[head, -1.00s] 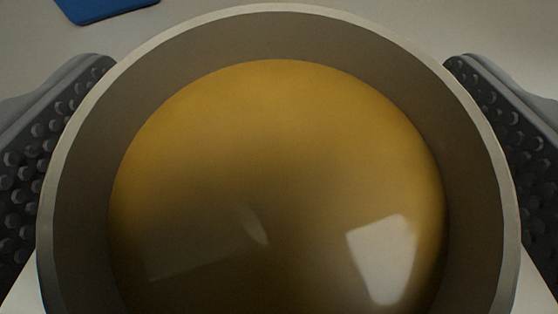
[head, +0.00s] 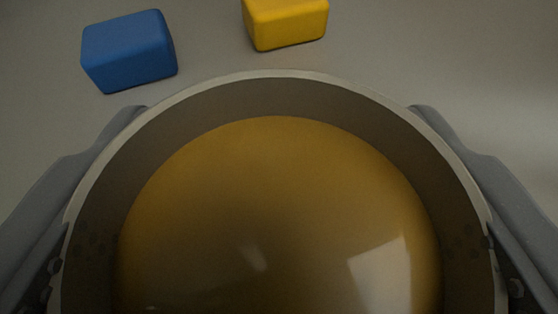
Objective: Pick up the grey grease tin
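The grey grease tin (head: 280,94) fills the lower middle of the head view. It is round and open at the top, with a pale grey rim and a smooth amber-brown filling that shows bright reflections. Its lower edge is cut off by the frame. My gripper (head: 276,108) has one grey finger on each side of the tin. Both fingers lie against its outer wall, with no gap that I can see. Most of the studded inner pads are hidden. The tin's underside is out of sight, so I cannot tell whether it touches the surface.
A blue block (head: 130,50) lies beyond the tin at the upper left. A yellow block (head: 286,22) lies beyond it at the top middle, cut by the frame edge. The grey surface (head: 450,60) at the upper right is clear.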

